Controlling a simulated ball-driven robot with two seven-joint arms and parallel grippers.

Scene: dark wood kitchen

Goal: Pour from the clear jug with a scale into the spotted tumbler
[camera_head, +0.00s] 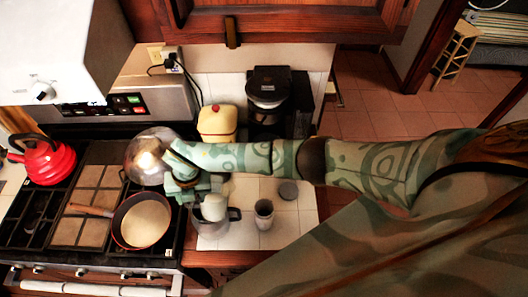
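My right arm reaches in from the right across the counter. Its gripper (200,200) is above the counter's left side, beside the stove. A greyish see-through vessel with a handle at its right, which looks like the clear jug (232,215), stands just below the gripper in the picture. A pale rounded piece covers part of it, and no scale can be made out. Whether the fingers touch it or are closed is hidden. The spotted tumbler (264,215), a small greyish cup, stands upright on the white tiles to the jug's right, apart from it. My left gripper is out of view.
A shiny metal pot (146,160) and a pan with a wooden handle (143,222) are on the stove left of the gripper. A red kettle (44,160) stands far left.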

